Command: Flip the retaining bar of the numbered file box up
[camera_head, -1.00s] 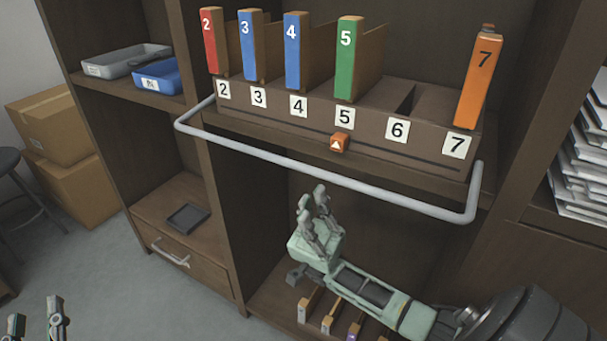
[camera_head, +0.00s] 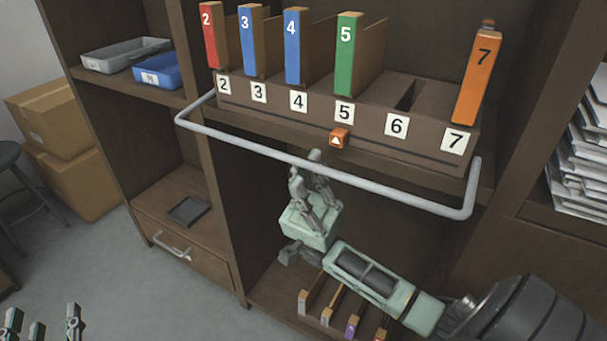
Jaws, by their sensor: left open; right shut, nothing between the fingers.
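The numbered file box (camera_head: 370,118) stands on the shelf, with number labels 2 to 7 along its front. The grey retaining bar (camera_head: 270,154) hangs down in front of the box, its long run below the labels and its ends bent back toward the box sides. My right gripper (camera_head: 306,162) is shut and empty, pointing up just under the middle of the bar. Its fingertips overlap the bar's lower edge in the picture; I cannot tell whether they touch. My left gripper (camera_head: 42,322) is open at the bottom left corner, far from the bar and partly cut off.
Files 2, 3, 4, 5 and 7 stand in the box; slot 6 (camera_head: 408,95) is empty. An orange marker (camera_head: 339,139) with a white triangle sits below label 5. Trays (camera_head: 125,55) lie on the left shelf. Small files (camera_head: 330,305) stand below my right arm.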

